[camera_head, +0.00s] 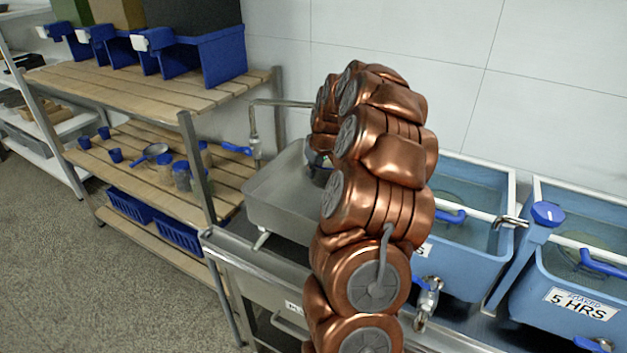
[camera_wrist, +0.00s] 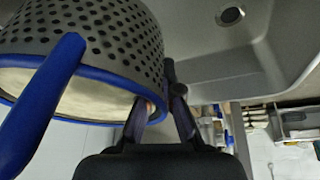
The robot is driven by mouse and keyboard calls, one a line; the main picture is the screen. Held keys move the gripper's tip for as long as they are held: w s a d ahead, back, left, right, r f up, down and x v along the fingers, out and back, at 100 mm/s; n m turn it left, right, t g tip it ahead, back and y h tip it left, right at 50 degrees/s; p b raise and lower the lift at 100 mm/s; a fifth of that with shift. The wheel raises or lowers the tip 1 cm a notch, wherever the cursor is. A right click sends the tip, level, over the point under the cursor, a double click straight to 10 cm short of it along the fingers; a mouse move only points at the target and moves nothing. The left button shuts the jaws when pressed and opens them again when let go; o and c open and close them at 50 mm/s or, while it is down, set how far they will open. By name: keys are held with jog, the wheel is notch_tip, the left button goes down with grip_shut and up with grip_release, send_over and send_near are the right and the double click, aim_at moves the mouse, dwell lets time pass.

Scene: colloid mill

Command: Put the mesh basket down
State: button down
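The mesh basket (camera_wrist: 105,40) fills the upper left of the wrist view. It is grey with round holes, a blue rim and a blue handle (camera_wrist: 45,105). Something cream-coloured (camera_wrist: 70,92) shows inside the rim. My gripper (camera_wrist: 168,100) is at the basket's right side, its dark fingers closing in at the rim; it looks shut on the basket there, though the exact contact is partly hidden. The basket is over or in the steel sink (camera_wrist: 265,50); I cannot tell whether it touches the bottom. In the head view my copper arm hides most of the gripper and basket.
The sink's rim and wall (camera_head: 268,212) show left of my arm, with a tap (camera_head: 254,140) above. Blue water baths (camera_head: 570,290) stand to the right, one labelled "5 HRS". A wooden-slatted rack (camera_head: 150,85) with blue bins stands to the left.

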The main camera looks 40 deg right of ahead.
aim_at(313, 183)
notch_tip(313, 183, down, 4)
jog(key=shift+r+p, duration=0.2)
jog(key=shift+p, duration=0.5)
jog(key=shift+f, duration=0.15)
jog(key=shift+f, duration=0.1)
jog(key=shift+f+b, duration=0.3)
jog(key=shift+b, duration=0.15)
jog(key=shift+f+b, duration=0.25)
jog(key=shift+b, duration=0.05)
jog(key=c, duration=1.3)
grip_release()
jog(key=shift+r, duration=0.1)
